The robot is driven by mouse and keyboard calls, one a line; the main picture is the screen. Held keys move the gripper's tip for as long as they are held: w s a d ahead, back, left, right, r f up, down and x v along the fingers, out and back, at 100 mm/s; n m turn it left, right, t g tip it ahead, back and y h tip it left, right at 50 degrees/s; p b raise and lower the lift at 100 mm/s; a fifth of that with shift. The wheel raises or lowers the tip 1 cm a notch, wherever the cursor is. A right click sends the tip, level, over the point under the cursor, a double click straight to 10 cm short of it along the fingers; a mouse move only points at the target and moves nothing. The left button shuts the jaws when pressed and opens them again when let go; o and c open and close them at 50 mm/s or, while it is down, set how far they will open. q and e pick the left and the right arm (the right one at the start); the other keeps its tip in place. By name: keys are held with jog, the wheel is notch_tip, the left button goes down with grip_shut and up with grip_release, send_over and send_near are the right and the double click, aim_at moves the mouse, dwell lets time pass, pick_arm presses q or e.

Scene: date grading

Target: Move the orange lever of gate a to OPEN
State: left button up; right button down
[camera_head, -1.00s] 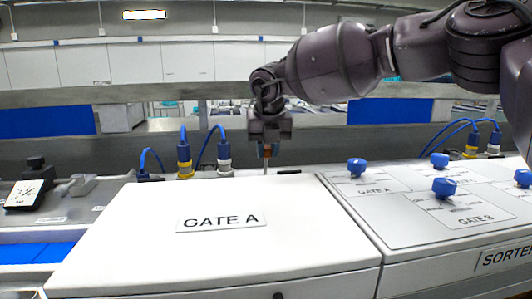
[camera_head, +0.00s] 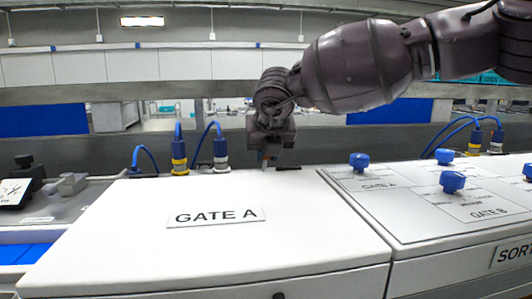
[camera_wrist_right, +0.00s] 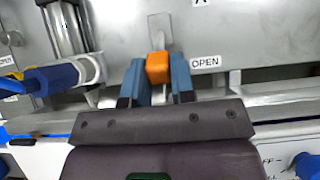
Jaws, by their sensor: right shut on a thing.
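The orange lever knob (camera_wrist_right: 158,67) of gate a sits between the two blue fingers of my right gripper (camera_wrist_right: 161,82) in the right wrist view. The fingers are closed on it. The lever's metal stem (camera_wrist_right: 159,28) runs up the picture from the knob. An OPEN label (camera_wrist_right: 205,62) is on the grey plate just right of the knob. In the head view my right gripper (camera_head: 268,158) is low behind the far edge of the white GATE A housing (camera_head: 130,225), and the knob is mostly hidden there. My left gripper is not in view.
A sorter panel with blue knobs (camera_head: 452,181) stands on the right. Yellow and blue cable connectors (camera_head: 179,158) rise left of my right gripper. In the wrist view a metal cylinder (camera_wrist_right: 68,28) and a blue connector (camera_wrist_right: 52,77) lie left of the lever.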

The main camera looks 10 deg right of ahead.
jog(key=shift+s+f, duration=0.25)
jog(key=shift+f, duration=0.35)
jog(key=c, duration=1.2)
grip_release()
jog(key=shift+s+r, duration=0.1)
jog(key=shift+o, duration=1.2)
jog(key=shift+d+r, duration=0.1)
jog(key=shift+r, duration=0.05)
jog(key=shift+r, duration=0.1)
jog(key=v, duration=1)
jog(key=shift+s+r, duration=0.15)
jog(key=shift+r, duration=0.15)
